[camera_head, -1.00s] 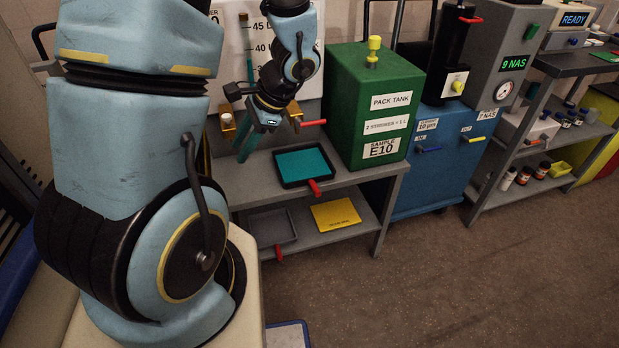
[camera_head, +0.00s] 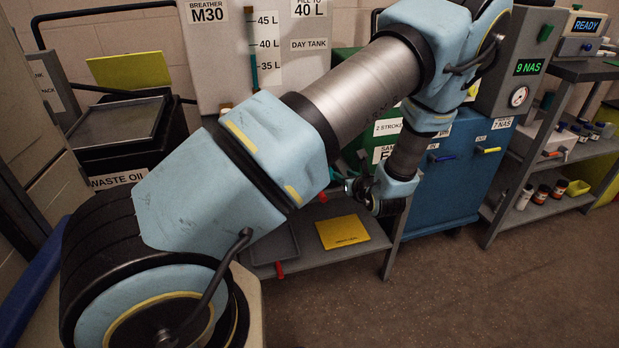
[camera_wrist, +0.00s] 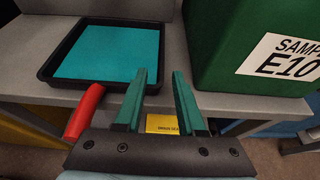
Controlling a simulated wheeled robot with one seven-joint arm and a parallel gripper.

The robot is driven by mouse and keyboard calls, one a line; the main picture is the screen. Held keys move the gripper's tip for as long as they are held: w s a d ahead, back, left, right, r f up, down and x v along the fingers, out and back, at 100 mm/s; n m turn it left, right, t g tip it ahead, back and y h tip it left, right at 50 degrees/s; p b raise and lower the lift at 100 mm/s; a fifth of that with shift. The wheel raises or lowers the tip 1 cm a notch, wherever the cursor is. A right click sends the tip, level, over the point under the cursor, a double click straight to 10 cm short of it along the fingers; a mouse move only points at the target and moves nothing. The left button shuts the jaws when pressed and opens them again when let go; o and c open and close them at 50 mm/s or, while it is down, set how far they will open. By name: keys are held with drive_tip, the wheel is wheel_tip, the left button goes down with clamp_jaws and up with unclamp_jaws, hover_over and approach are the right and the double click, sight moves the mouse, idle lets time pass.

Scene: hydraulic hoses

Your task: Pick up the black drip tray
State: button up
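The black drip tray (camera_wrist: 50,62) lies on the grey upper shelf at upper left in the wrist view. It has a black rim, a teal inside and a red handle (camera_wrist: 84,111) pointing toward me. My gripper (camera_wrist: 160,78) is open and empty, its teal fingers apart. In the wrist view the fingers appear just right of the handle, in front of the shelf edge. In the head view my arm hides most of the tray; a bit of red handle (camera_head: 322,196) shows near my gripper (camera_head: 347,182).
A green tank (camera_wrist: 240,35) marked E10 stands right of the tray. Below, the lower shelf holds a grey tray (camera_head: 272,244) with a red handle and a yellow pad (camera_head: 342,232). A blue cabinet (camera_head: 455,170) stands to the right. The floor in front is clear.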

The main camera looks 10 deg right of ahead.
drive_tip(key=shift+p+x, duration=0.4)
drive_tip(key=shift+x, duration=2.9)
drive_tip(key=shift+r, duration=0.15)
clamp_jaws()
